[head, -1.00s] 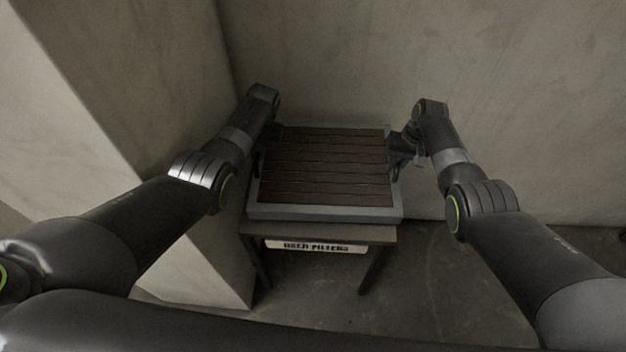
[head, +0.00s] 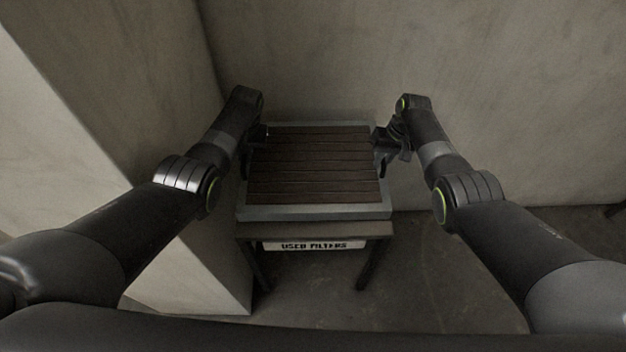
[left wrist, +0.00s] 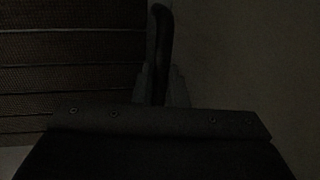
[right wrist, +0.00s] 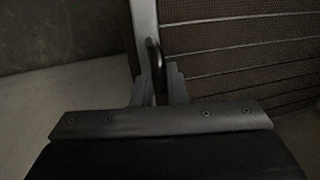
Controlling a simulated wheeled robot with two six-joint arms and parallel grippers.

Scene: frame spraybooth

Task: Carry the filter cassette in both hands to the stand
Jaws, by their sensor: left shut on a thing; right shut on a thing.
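The filter cassette (head: 315,211), a grey frame around dark brown pleats, is level over the stand (head: 315,230) in the head view. Its front edge lines up closely with the stand top; whether it rests on it or hangs just above I cannot tell. My left gripper (head: 263,136) is shut on the cassette's left handle, which the left wrist view shows as a dark loop (left wrist: 161,45) between the fingers. My right gripper (head: 384,146) is shut on the right handle (right wrist: 152,58), beside the grey frame. The stand's back legs are hidden.
The stand carries a white sign (head: 315,245) reading "USED FILTERS". A pale pillar or wall (head: 130,120) is close on the left, beside my left arm. A back wall (head: 420,50) is behind the cassette. Bare floor (head: 440,270) lies to the right.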

